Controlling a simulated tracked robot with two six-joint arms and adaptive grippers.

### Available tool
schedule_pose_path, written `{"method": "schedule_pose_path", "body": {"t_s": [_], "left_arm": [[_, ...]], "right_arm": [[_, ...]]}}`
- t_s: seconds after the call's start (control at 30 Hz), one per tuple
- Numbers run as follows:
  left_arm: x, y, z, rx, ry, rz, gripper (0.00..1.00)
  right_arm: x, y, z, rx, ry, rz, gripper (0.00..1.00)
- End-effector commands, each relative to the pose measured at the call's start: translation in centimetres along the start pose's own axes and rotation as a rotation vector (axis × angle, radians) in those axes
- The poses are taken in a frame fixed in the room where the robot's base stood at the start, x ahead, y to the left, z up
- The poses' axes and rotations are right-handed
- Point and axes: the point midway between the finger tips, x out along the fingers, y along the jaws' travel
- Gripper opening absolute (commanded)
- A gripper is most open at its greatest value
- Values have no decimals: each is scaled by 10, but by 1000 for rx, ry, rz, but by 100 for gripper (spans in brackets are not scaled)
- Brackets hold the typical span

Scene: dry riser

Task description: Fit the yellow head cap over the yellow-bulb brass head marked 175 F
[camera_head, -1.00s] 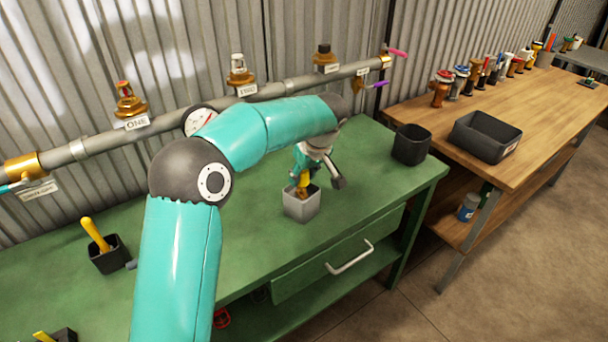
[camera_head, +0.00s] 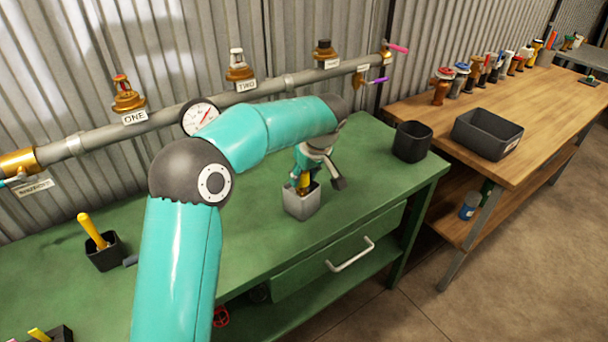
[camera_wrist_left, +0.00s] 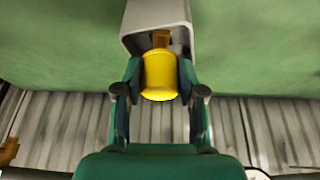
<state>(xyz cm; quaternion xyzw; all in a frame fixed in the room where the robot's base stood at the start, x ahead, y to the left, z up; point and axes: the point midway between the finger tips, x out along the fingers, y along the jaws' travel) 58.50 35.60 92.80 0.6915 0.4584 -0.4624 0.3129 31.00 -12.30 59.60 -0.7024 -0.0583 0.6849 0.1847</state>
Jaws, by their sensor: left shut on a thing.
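My left gripper (camera_head: 305,180) is over the green bench, pointing down at a grey square holder (camera_head: 300,207). It is shut on the yellow head cap (camera_wrist_left: 160,76), which shows between its fingers in the left wrist view. In the head view the cap (camera_head: 303,184) is at the holder's mouth. A brass-coloured part (camera_wrist_left: 161,39) shows just beyond the cap, inside the holder's opening. I cannot tell whether the cap is around it or only against it. No 175 F marking is readable. My right gripper is not in view.
A pipe carries brass heads labelled ONE (camera_head: 128,95) and TWO (camera_head: 238,68), and a gauge (camera_head: 200,117). A black cup (camera_head: 412,142) stands right of the holder. A black cup with a yellow handle (camera_head: 93,230) stands left. The bench between is mostly clear.

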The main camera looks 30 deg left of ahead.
Motion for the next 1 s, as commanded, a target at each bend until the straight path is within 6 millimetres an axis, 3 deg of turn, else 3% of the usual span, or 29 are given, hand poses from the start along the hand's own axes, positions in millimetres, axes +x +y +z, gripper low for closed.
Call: {"method": "schedule_pose_path", "body": {"t_s": [0.1,0.13,0.3,0.7,0.87,1.0], "left_arm": [[4,0,2,0,0,0,28],[3,0,1,0,0,0,43],[3,0,1,0,0,0,69],[-3,0,1,0,1,0,69],[-23,1,1,1,2,4,69],[-51,1,1,-1,1,5,69]], "right_arm": [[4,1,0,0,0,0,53],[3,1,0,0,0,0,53],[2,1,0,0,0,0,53],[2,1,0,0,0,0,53],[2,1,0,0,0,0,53],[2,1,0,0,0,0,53]]}}
